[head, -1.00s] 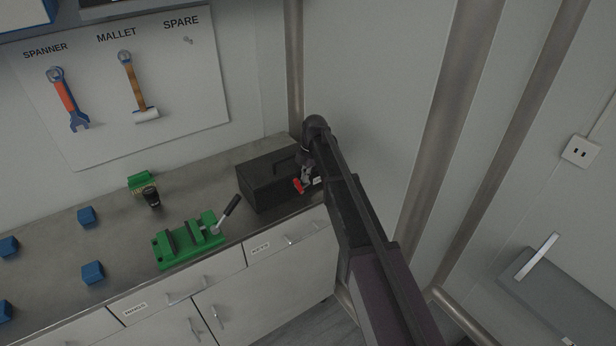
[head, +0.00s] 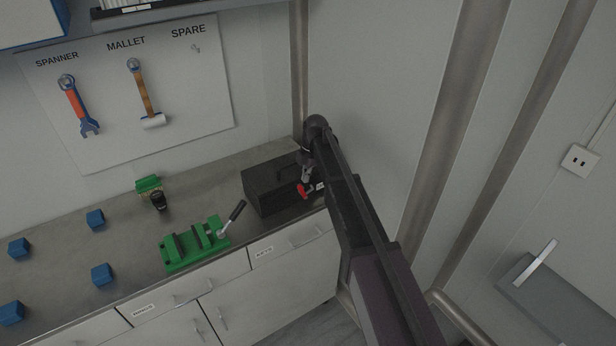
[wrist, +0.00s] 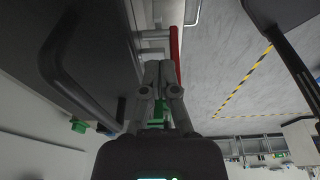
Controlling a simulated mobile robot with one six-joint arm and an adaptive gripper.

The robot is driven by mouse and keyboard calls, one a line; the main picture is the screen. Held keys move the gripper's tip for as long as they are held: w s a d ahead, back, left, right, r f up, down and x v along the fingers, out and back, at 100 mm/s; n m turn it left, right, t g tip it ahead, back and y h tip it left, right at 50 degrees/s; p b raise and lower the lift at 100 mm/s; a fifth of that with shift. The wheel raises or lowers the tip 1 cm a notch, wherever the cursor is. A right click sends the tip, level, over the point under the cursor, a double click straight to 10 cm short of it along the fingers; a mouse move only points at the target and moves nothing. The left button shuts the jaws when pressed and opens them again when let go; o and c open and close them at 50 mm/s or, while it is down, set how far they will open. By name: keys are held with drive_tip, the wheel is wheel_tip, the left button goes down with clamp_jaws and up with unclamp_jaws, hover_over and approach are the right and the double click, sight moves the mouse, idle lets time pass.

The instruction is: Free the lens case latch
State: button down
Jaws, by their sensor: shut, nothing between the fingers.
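The black lens case (head: 265,192) stands at the right end of the bench, against the corner. Its red latch (head: 304,191) is on the front face near the right. In the wrist view the latch is a red bar (wrist: 175,52) sticking out from the case (wrist: 95,45). My gripper (head: 306,179) is right at the latch, with its fingers pointing toward it. In the wrist view its fingertips (wrist: 158,66) are together and empty, close beside the red bar. I cannot tell whether they touch it. My arm hides the case's right end.
A green vise (head: 195,245) with a grey lever stands left of the case. A black cup (head: 158,201), a green item (head: 148,185) and several blue blocks (head: 95,218) are farther left. The wall and corner post (head: 299,70) close off the right.

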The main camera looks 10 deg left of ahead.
wheel_tip(320, 180, up, 5)
drive_tip(key=w+d+p, duration=0.1)
drive_tip(key=p, duration=0.3)
wheel_tip(320, 180, up, 4)
drive_tip(key=r+p, duration=0.1)
drive_tip(key=p, duration=0.4)
hover_over(310, 190)
drive_tip(key=w+d, duration=0.1)
drive_tip(key=d, duration=0.1)
drive_tip(key=shift+w+a+f, duration=0.15)
drive_tip(key=shift+f, duration=0.1)
drive_tip(key=s+d+f+m+b, duration=0.3)
drive_tip(key=s+d+m, duration=0.5)
drive_tip(key=s+d, duration=0.1)
drive_tip(key=s+d+f+m+t+h+b, duration=0.1)
drive_tip(key=s+d+f+m+b, duration=0.2)
drive_tip(key=s+d+m, duration=0.6)
drive_tip(key=s+d+f+m+b, duration=0.3)
drive_tip(key=s+d+m, duration=0.6)
drive_tip(key=s, duration=0.1)
drive_tip(key=shift+f+h+b, duration=0.3)
drive_tip(key=shift+f+b, duration=0.05)
drive_tip(key=shift+f, duration=0.05)
drive_tip(key=shift+w, duration=0.1)
idle(0.7)
